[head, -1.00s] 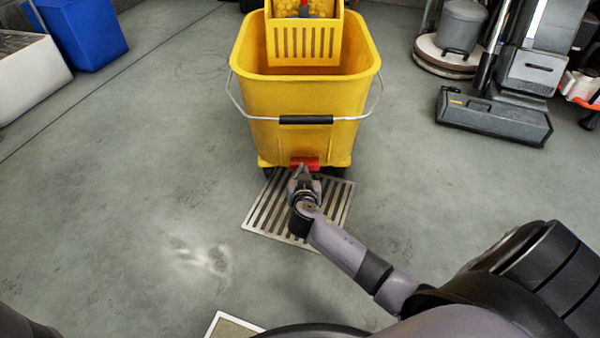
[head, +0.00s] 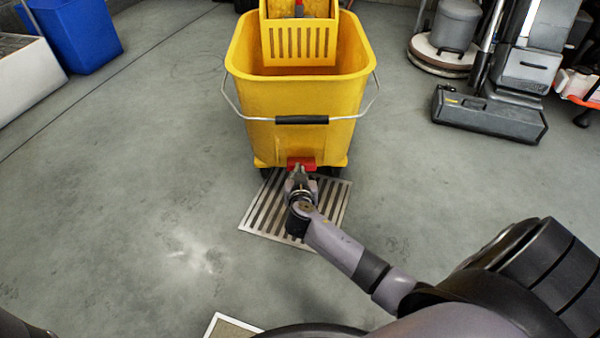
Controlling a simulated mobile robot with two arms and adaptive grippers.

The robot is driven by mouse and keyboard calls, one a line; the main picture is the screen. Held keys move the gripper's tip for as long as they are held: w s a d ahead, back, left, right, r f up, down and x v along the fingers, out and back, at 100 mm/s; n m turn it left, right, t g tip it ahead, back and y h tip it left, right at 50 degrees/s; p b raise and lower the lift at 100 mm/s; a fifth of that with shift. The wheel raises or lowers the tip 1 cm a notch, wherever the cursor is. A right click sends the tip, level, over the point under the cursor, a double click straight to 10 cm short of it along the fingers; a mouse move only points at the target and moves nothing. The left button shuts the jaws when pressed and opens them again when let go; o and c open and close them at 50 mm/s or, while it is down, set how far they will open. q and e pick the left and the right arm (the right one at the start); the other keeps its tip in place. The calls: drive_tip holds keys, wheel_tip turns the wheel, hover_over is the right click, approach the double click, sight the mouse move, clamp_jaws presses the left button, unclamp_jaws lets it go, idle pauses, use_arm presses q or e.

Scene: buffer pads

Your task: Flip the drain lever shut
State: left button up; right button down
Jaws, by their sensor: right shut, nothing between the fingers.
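A yellow mop bucket (head: 300,138) stands on the grey floor at the top middle, with a wringer (head: 299,42) at its top. A red drain lever (head: 304,162) sits low on its near face. My right gripper (head: 299,172) is shut and empty, with its tips at the lever's lower edge; I cannot tell whether they touch it. The gripper hides part of the area under the lever. My left gripper is not in view.
A slotted metal floor grate (head: 262,215) lies beneath the gripper and partly under the bucket. A floor machine (head: 490,118) stands at the right. A blue bin (head: 75,35) and a pale basin (head: 30,80) are at the upper left. The floor on the left is clear.

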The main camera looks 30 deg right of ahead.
drive_tip(key=shift+s, duration=0.1)
idle(0.3)
drive_tip(key=shift+s+a+f, duration=0.3)
drive_tip(key=shift+s+a, duration=0.1)
drive_tip(key=shift+s, duration=0.15)
idle(0.3)
